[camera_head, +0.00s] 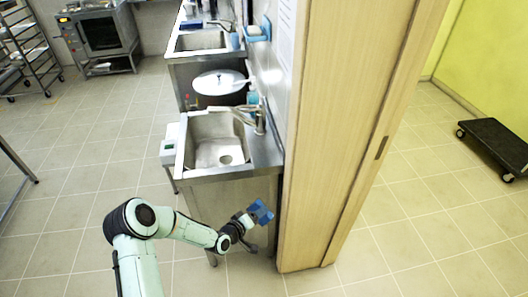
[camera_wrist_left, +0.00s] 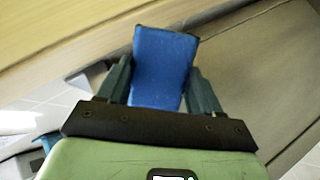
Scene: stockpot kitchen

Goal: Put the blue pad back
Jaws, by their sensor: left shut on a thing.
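The blue pad (camera_head: 261,211) is held in my left gripper (camera_head: 248,219), low in front of the near sink cabinet and close to the wooden door edge. In the left wrist view the blue pad (camera_wrist_left: 163,62) stands between the two dark fingers of the left gripper (camera_wrist_left: 158,80), which are shut on its sides. A light-blue holder (camera_head: 258,31) is fixed to the wall above the sinks; its inside is too small to make out. My right gripper is in neither view.
The near steel sink (camera_head: 218,148) with its tap stands beyond my arm. A wooden door panel (camera_head: 335,140) rises just right of the gripper. A round pot lid (camera_head: 219,82) lies behind the sink. A black trolley (camera_head: 495,146) stands far right. The tiled floor at left is mostly clear.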

